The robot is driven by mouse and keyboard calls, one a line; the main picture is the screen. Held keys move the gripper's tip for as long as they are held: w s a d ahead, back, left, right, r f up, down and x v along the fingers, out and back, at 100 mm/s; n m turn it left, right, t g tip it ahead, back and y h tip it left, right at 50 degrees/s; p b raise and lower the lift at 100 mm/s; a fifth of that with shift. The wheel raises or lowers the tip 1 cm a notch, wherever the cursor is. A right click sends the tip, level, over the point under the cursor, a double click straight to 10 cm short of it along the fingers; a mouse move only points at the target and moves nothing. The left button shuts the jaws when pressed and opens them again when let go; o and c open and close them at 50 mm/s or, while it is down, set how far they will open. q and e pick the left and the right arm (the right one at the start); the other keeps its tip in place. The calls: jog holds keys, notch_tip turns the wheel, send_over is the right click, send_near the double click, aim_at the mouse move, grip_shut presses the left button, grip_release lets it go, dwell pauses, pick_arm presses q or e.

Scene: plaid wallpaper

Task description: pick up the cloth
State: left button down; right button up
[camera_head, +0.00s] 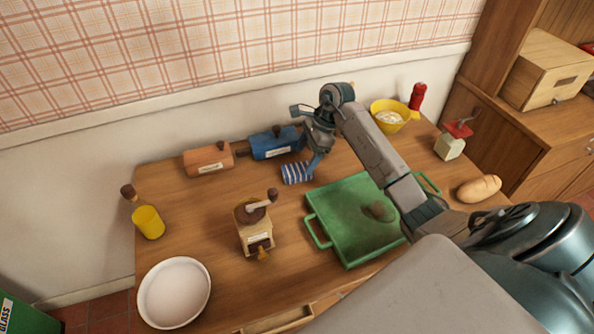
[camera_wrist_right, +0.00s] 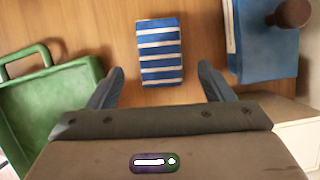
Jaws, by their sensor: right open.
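The cloth (camera_head: 297,172) is blue with white stripes and folded into a small block. It lies on the wooden table between the blue box and the green tray. In the right wrist view the cloth (camera_wrist_right: 160,52) lies just ahead of and between the fingertips. My right gripper (camera_head: 316,160) is over the table beside the cloth, fingers pointing down. In the right wrist view the gripper (camera_wrist_right: 160,78) is open, with nothing held between its fingers. My left gripper is in neither view.
A green tray (camera_head: 325,216) and a blue box (camera_head: 275,143) flank the cloth. An orange box (camera_head: 208,159), a coffee grinder (camera_head: 254,225), a white bowl (camera_head: 174,292) and a yellow bowl (camera_head: 391,116) stand around the table. Bare wood surrounds the cloth's front left.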

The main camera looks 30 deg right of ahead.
aim_at(298, 169)
jog(key=p+x, duration=0.2)
jog(key=x, duration=0.2)
jog(key=shift+a+f, duration=0.15)
jog(key=shift+a, duration=0.15)
jog(key=shift+f, duration=0.3)
jog(key=c, duration=1.1)
jog(key=shift+o, duration=0.2)
jog(key=shift+r, duration=0.1)
notch_tip(298, 169, up, 10)
jog(key=b, duration=0.2)
jog(key=shift+b, duration=0.35)
jog(key=o, duration=0.4)
jog(key=c, duration=0.3)
